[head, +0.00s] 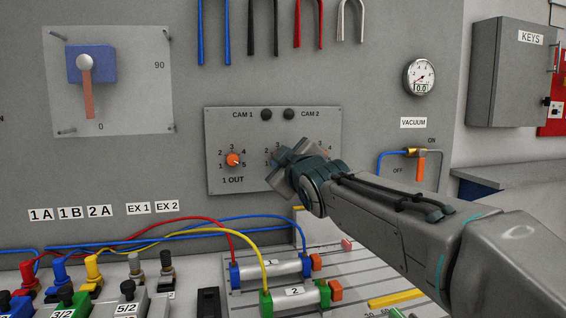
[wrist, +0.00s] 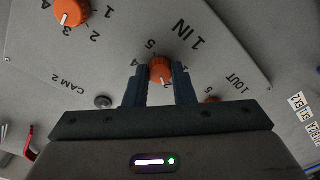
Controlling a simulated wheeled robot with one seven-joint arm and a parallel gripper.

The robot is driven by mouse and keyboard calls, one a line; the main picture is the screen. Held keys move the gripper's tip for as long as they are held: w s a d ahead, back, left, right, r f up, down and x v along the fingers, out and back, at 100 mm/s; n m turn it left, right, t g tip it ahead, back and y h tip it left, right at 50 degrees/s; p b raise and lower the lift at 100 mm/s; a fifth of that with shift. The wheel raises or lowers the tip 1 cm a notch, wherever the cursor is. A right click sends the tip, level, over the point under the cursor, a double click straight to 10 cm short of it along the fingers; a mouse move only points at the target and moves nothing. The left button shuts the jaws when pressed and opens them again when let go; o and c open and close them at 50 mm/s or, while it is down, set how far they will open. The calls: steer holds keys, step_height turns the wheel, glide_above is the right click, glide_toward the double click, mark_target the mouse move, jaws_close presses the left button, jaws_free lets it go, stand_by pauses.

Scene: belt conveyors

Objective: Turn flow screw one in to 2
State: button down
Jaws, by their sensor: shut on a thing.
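Flow screw one in is the orange knob (wrist: 160,71) beside the "1 IN" label in the wrist view. My gripper (wrist: 160,82) is shut on it, with one blue finger on each side. Around the knob I can read 5 and 4 on its dial; its pointer and the mark 2 are not clear to me. In the head view my gripper (head: 284,165) reaches the grey panel (head: 222,119) and covers most of this knob and its dial.
The orange 1 OUT knob (head: 233,160) is close on the left of my gripper. Another orange knob (wrist: 70,12) is at the upper left of the wrist view. CAM 1 and CAM 2 buttons (head: 289,114) are just above. Cylinders and hoses (head: 270,268) lie below.

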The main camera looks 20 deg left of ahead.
steer(key=shift+f+n, duration=0.1)
steer(key=shift+n, duration=0.3)
steer(key=c, duration=1.2)
jaws_free()
steer(key=p+v, duration=0.4)
steer(key=v, duration=0.9)
steer(key=shift+s+d, duration=0.2)
steer(key=shift+s, duration=0.15)
steer(key=shift+d, duration=0.1)
